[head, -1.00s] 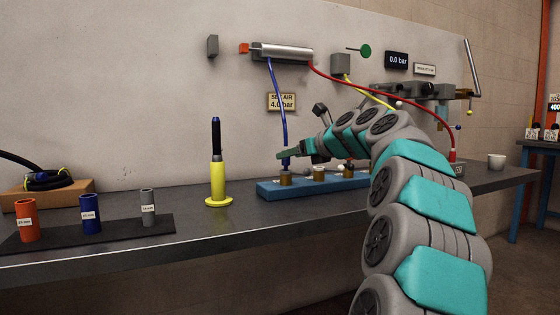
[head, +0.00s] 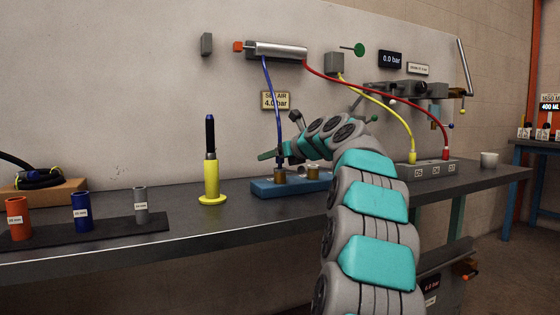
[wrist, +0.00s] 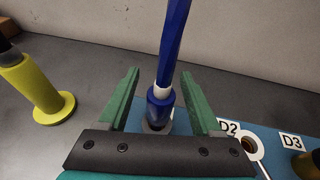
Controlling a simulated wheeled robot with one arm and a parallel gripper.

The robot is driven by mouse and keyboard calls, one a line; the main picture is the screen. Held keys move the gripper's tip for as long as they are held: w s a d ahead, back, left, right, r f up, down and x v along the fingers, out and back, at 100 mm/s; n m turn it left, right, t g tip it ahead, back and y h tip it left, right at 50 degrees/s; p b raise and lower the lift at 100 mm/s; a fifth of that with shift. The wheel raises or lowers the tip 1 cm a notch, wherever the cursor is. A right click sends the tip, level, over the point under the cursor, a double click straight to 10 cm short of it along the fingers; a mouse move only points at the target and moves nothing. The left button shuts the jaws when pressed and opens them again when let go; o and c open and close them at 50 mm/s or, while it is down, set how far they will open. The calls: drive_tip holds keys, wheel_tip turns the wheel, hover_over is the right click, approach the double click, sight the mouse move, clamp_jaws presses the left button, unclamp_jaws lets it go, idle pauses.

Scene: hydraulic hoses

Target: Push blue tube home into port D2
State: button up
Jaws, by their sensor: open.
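The blue tube (head: 272,110) hangs from the silver manifold on the wall down to a brass port on the blue block (head: 262,189). In the wrist view the blue tube (wrist: 172,50) ends in a dark blue collar over a port, with a pale band above it. I cannot tell how deep it sits. The D2 label (wrist: 228,128) is right of the tube, beside an open pale-rimmed hole (wrist: 250,145). The port under the tube shows no readable label. My gripper (wrist: 160,74) is open, one green finger either side of the tube.
A yellow stand (head: 211,180) holding a dark rod is left of the block. The D3 label (wrist: 292,140) is at the right. The yellow hose (head: 400,112) and red hose (head: 420,92) run to a grey block (head: 437,167). Orange, blue and grey cups line the left.

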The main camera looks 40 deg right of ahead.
drive_tip(key=shift+c, duration=0.3)
clamp_jaws()
drive_tip(key=shift+r, duration=0.1)
idle(0.4)
